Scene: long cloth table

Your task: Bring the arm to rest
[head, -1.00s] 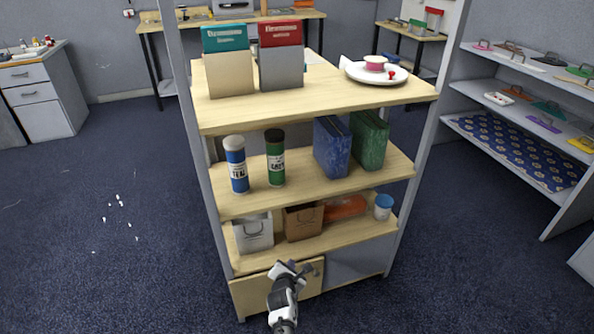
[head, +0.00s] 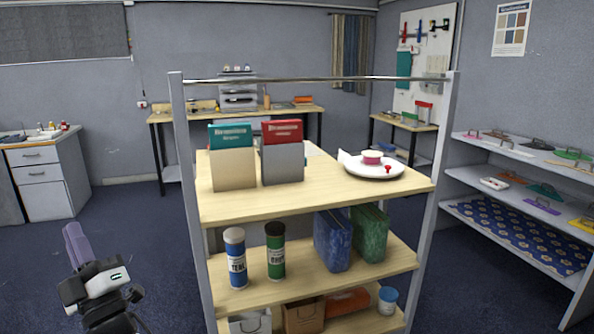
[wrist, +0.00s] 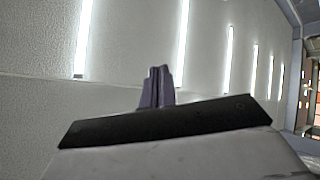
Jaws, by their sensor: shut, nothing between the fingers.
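My gripper (head: 76,240) is at the lower left in the head view, raised and pointing up, to the left of the shelf unit and apart from it. Its purple fingers are together with nothing between them. In the wrist view the closed fingers (wrist: 156,86) show in the middle, against a pale surface with bright light strips. No object is held. Most of my arm below the wrist is out of the frame.
A wooden shelf unit (head: 320,206) with a metal rail stands in the centre, holding boxes, cylinders, books and a plate (head: 373,170). White shelves (head: 470,191) stand at right, a drawer cabinet (head: 45,185) at left, a workbench (head: 180,114) behind. Floor between is clear.

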